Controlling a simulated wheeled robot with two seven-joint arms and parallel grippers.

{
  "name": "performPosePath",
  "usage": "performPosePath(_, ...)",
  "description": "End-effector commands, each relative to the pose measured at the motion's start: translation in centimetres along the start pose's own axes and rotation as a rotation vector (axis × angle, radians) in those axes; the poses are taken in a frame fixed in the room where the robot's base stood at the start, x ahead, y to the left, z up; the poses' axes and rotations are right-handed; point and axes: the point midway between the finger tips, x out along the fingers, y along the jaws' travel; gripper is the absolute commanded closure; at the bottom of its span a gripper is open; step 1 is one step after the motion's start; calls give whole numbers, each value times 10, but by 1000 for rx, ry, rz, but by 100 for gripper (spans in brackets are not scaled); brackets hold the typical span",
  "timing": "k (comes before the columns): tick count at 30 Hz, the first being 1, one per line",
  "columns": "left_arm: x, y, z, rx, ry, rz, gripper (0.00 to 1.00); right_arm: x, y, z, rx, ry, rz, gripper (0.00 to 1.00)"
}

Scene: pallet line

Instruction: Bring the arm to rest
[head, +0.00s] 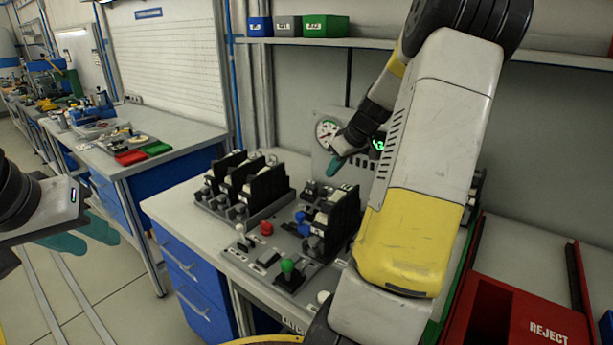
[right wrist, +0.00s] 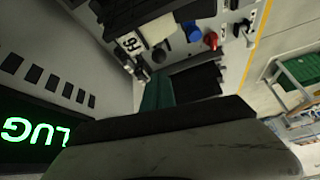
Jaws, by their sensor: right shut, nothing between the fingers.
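My right arm (head: 440,140) reaches up and across the workbench in the head view. Its gripper (head: 336,167) has teal fingertips, is shut and empty, and hangs in front of the grey gauge panel, above the bench devices. In the right wrist view the teal fingers (right wrist: 157,92) show beyond the dark gripper body, with the panel's green display (right wrist: 35,135) to the left. My left gripper (head: 85,238) is at the left edge of the head view. Its two teal fingers are apart with nothing seen between them, over the floor.
The workbench (head: 185,205) carries a rack of black modules (head: 245,185), a green knob (head: 288,266) and a red button (head: 266,228). A red REJECT bin (head: 500,310) stands at the right. A shelf (head: 300,42) with small bins is above. Floor shows between the benches.

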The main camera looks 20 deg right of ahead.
Motion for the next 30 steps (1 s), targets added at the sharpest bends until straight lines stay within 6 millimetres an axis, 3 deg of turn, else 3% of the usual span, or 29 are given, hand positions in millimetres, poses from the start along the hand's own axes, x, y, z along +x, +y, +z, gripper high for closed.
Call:
performPosePath(17, 0, 0, 0, 0, 0, 0, 64, -11, -8, -7, -7, 2, 1, 100)
performPosePath(20, 0, 0, 0, 0, 0, 0, 64, -23, -36, -16, -9, -14, 8, 100)
performPosePath(24, 0, 0, 0, 0, 0, 0, 64, -55, -106, -25, 5, -45, 30, 100)
performPosePath(30, 0, 0, 0, 0, 0, 0, 64, -108, -207, -5, 79, -40, 66, 100)
